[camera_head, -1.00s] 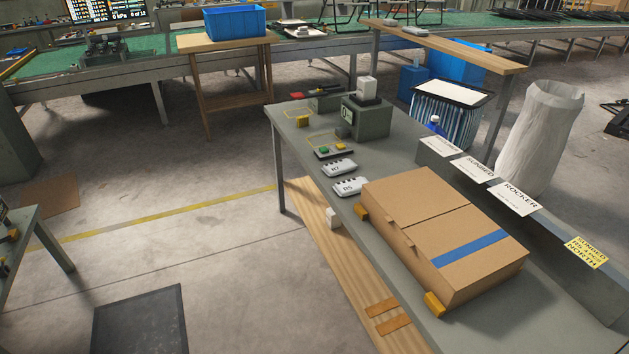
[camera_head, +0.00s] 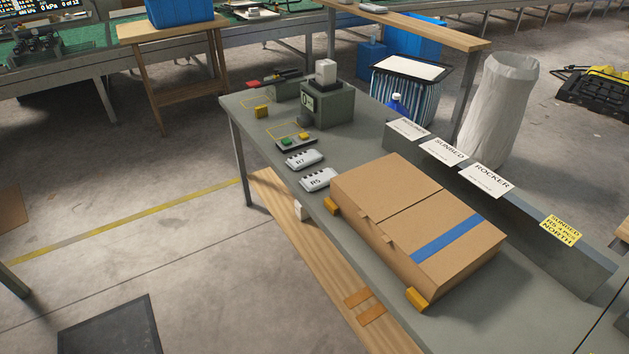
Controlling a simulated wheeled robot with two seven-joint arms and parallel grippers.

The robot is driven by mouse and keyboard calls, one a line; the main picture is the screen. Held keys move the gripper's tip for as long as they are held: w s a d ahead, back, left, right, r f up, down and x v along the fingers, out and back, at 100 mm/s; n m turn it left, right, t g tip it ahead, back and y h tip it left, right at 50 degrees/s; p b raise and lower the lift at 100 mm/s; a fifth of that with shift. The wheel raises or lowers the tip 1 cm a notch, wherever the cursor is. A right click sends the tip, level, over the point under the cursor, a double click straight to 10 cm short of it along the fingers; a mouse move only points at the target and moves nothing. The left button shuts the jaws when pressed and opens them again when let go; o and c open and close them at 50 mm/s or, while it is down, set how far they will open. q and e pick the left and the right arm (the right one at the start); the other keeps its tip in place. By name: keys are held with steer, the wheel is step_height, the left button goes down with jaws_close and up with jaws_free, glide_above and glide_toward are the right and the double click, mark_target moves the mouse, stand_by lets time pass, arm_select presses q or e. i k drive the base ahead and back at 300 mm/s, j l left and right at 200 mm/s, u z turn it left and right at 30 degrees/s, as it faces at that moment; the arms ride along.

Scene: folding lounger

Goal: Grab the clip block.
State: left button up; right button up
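Neither of my grippers is in view. No thing is plainly marked as the clip block, and I cannot tell which one it is. On the grey table (camera_head: 467,325) lie two pale blocks with dark notches on top, one marked R7 (camera_head: 305,160) and one marked R5 (camera_head: 318,180).
A grey-green device (camera_head: 328,106) with a white top piece and a button panel (camera_head: 297,142) stand at the table's far part. Label cards line a grey rail (camera_head: 520,208) on the right. A wooden shelf (camera_head: 275,205) with a small white block (camera_head: 299,210) is below. Open floor lies left.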

mark_target(259, 111)
steer(key=i+j+z, duration=0.3)
steer(key=i+j, duration=0.25)
steer(key=i, duration=0.2)
steer(key=i+j+z, duration=0.3)
steer(key=i+j, duration=0.4)
